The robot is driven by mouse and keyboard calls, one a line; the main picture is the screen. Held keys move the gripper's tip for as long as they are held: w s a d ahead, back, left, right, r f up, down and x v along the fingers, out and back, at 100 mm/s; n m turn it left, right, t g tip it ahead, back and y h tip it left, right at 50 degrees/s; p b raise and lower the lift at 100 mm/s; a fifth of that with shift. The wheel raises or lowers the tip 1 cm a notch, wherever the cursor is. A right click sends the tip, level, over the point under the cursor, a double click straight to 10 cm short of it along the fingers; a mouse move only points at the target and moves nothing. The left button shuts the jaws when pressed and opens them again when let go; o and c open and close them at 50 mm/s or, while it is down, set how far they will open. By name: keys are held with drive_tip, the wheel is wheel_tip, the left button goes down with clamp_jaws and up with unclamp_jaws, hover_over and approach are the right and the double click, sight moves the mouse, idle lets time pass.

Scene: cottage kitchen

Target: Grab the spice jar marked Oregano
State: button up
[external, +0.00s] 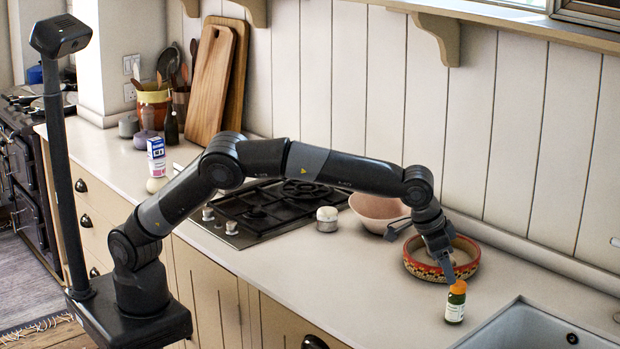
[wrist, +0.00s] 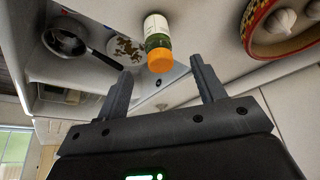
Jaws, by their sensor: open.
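The spice jar (external: 455,303) stands upright on the counter, left of the sink edge. It has an orange cap, a white label and green contents; its lettering is too small to read. In the wrist view the jar (wrist: 158,40) shows beyond the fingertips, roughly midway between them, with its cap toward me. My gripper (external: 450,275) is just above and beside the cap in the external view. In the wrist view my gripper (wrist: 162,78) has its two fingers spread apart with nothing between them. Whether a finger touches the cap cannot be told.
A patterned round dish (external: 415,267) sits close behind the jar; in the wrist view it holds pale bulbs. A pink bowl (external: 378,210) and a small white jar (external: 327,219) stand farther left by the stove (external: 265,205). The sink (external: 545,330) lies right of the jar. The counter's front is clear.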

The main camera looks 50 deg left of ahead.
sight(456, 301)
drive_tip(key=x, duration=1)
drive_tip(key=shift+d+f, duration=0.15)
drive_tip(key=shift+f, duration=0.25)
drive_tip(key=shift+c, duration=0.3)
drive_tip(key=shift+s, duration=0.1)
drive_tip(key=c, duration=1.1)
